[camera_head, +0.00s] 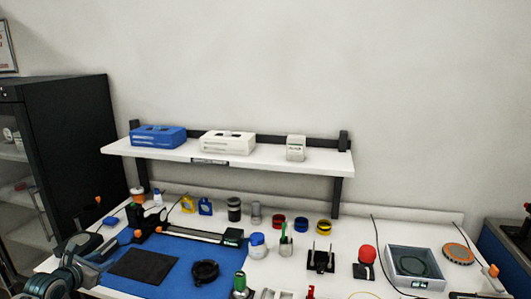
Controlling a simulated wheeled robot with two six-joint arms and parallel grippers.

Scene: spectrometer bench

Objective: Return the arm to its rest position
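My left arm (68,278) comes in at the lower left corner. My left gripper (118,217) is over the left end of the bench, with its orange fingertips spread apart. It looks open, and I see nothing clamped in it. My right gripper (510,239) shows in part at the right edge. Its orange fingertips are also apart, and nothing shows between them. The rest of the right arm is mostly cut off by the frame.
A blue mat (190,260) with a black pad (143,265) lies near the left gripper. Several jars and small tools crowd the middle bench. A grey tray (416,265) stands near the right gripper. A shelf (270,156) with boxes hangs above; a dark cabinet (75,130) stands left.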

